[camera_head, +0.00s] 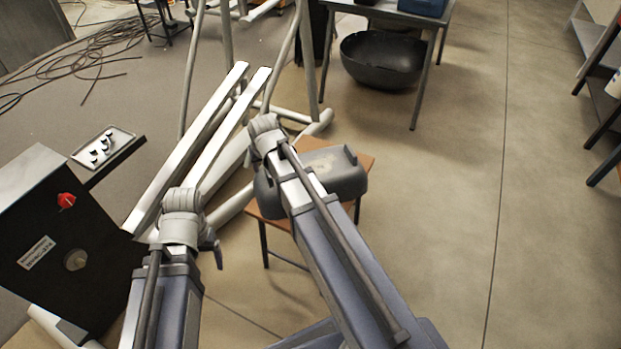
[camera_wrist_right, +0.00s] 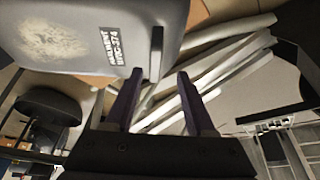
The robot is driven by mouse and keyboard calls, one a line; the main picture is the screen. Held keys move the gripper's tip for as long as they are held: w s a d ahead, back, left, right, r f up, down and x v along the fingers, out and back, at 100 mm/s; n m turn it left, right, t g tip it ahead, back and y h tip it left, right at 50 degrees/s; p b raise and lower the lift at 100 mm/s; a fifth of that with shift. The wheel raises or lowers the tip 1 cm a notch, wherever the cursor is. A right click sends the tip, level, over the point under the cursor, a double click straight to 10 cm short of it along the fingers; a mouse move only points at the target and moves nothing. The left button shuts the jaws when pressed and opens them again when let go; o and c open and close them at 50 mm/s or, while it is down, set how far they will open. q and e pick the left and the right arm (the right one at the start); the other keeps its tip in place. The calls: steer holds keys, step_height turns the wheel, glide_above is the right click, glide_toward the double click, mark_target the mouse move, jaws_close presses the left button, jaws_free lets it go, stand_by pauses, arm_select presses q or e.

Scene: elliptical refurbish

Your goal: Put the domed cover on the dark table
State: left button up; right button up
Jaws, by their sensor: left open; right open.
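The grey domed cover (camera_head: 335,172) rests on a small brown-topped stool (camera_head: 362,152), partly hidden by my right arm. In the right wrist view the cover (camera_wrist_right: 110,25) fills the upper left, with a worn pale patch and a label. An upright fin on its edge appears between the fingers of my right gripper (camera_wrist_right: 159,74), which is open; contact cannot be told. In the head view my right gripper is hidden behind its wrist. My left gripper (camera_head: 212,250) is open, mostly hidden by its own wrist, left of the stool. I cannot tell which table is the dark one.
A table (camera_head: 387,10) at the top carries a blue object, with a large dark bowl (camera_head: 383,60) below. A black machine with a red knob (camera_head: 66,199) stands at left. Cables lie at upper left.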

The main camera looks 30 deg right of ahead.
mark_target(267, 170)
steer(key=shift+d+b+x, duration=0.15)
steer(key=shift+b+x, duration=1.1)
steer(key=shift+x, duration=0.05)
steer(key=shift+d+b+x, duration=0.15)
steer(key=shift+b+x, duration=1.05)
steer(key=shift+x, duration=0.15)
steer(key=shift+s+r, duration=0.1)
jaws_close()
